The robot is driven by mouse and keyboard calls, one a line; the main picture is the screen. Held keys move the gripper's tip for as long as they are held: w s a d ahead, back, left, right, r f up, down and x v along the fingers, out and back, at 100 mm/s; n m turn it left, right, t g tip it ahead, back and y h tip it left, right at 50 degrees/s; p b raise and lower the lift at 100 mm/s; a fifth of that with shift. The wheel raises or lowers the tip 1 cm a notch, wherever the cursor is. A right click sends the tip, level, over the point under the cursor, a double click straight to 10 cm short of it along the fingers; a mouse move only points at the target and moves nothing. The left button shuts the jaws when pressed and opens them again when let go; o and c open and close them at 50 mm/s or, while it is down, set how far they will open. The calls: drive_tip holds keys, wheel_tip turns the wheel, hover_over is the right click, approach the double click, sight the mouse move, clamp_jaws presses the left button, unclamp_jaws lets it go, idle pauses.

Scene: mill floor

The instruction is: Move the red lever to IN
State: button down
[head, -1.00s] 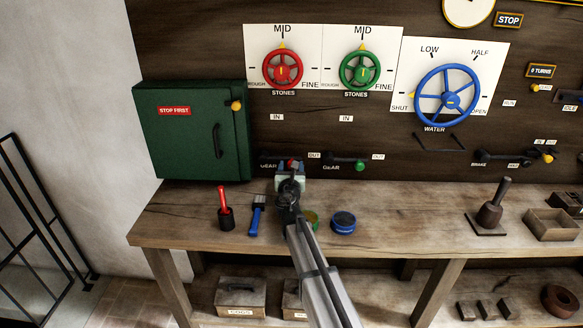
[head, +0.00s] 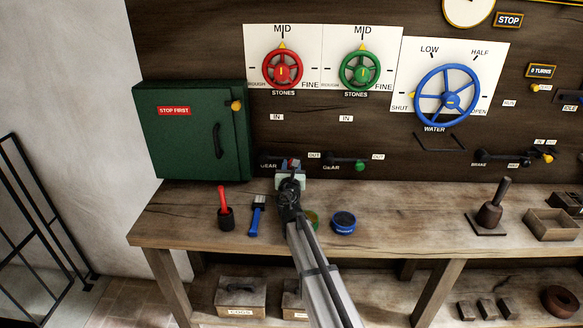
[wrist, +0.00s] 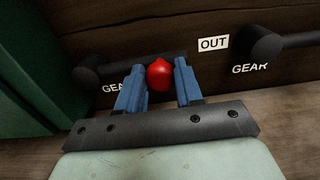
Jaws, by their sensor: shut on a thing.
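The red lever's round red knob (wrist: 159,74) sits between the blue fingers of my gripper (wrist: 160,88) in the wrist view. Its dark arm runs left to a pivot (wrist: 88,73) on the panel, so the lever lies about level, with the OUT label (wrist: 213,44) to the right of the knob. My gripper (head: 291,166) is shut on the knob.
The green lever (head: 359,167) lies level just to the right, beside my gripper. The green cabinet (head: 190,150) stands to the left. Below is the bench (head: 400,215) with a red-handled tool (head: 222,197), a blue-handled brush (head: 257,215) and a blue tin (head: 343,222).

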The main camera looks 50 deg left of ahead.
drive_tip(key=shift+r, duration=0.15)
drive_tip(key=shift+s+a+r+n, duration=0.1)
drive_tip(key=shift+a+r+n, duration=0.05)
drive_tip(key=shift+r+n, duration=1)
drive_tip(key=s+a+r+n, duration=0.3)
drive_tip(key=r+n, duration=0.3)
drive_tip(key=n, duration=0.3)
drive_tip(key=shift+s+a+r+n, duration=0.25)
drive_tip(key=shift+s+a+n, duration=0.1)
drive_tip(key=c, duration=0.8)
unclamp_jaws()
drive_tip(key=shift+s, duration=0.1)
drive_tip(key=v, duration=1.3)
drive_tip(key=shift+s+d, duration=0.25)
